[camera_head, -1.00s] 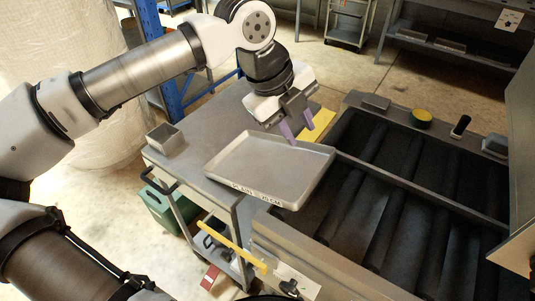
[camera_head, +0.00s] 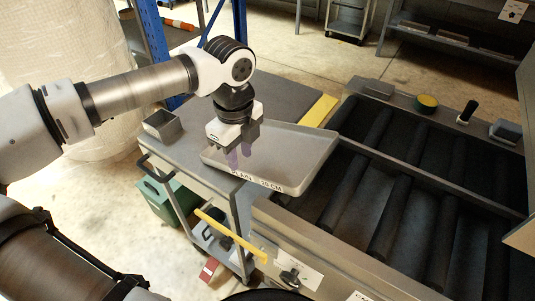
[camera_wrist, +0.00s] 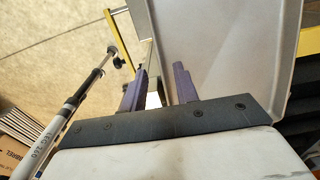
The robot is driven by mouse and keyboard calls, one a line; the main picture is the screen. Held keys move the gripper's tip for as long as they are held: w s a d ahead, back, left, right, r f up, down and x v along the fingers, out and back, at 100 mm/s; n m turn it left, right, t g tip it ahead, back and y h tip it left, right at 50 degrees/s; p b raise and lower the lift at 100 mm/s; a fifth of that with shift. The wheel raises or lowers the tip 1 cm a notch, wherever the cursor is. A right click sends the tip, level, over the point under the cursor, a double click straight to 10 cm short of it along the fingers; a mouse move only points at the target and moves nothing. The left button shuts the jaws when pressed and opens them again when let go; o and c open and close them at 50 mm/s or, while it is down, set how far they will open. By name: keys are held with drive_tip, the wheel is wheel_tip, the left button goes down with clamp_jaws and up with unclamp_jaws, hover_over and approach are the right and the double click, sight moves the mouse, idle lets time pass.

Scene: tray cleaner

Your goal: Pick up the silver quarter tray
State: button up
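The silver tray (camera_head: 300,150) lies on the grey cart top and reaches toward the roller bed at its right. Its near rim carries dark lettering. My gripper (camera_head: 238,157) points down at the tray's left side, fingers low by the near-left rim. In the wrist view the tray (camera_wrist: 225,50) fills the upper right, and its edge runs down toward the space between the purple fingers (camera_wrist: 158,90). The fingers stand apart, so my gripper is open. The rim seems to lie between them, but I cannot tell whether either finger touches it.
A small metal box (camera_head: 163,126) stands on the cart's left corner. A yellow strip (camera_head: 319,110) lies behind the tray. The roller bed (camera_head: 400,185) is at the right, with a yellow-green round item (camera_head: 427,103) on its far ledge. A green bin (camera_head: 160,200) is below the cart.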

sight(241, 167)
wheel_tip(241, 167, down, 5)
drive_tip(key=shift+r+b, duration=0.1)
drive_tip(key=shift+b, duration=0.55)
drive_tip(key=shift+s+r, duration=0.1)
drive_tip(key=shift+c, duration=0.4)
clamp_jaws()
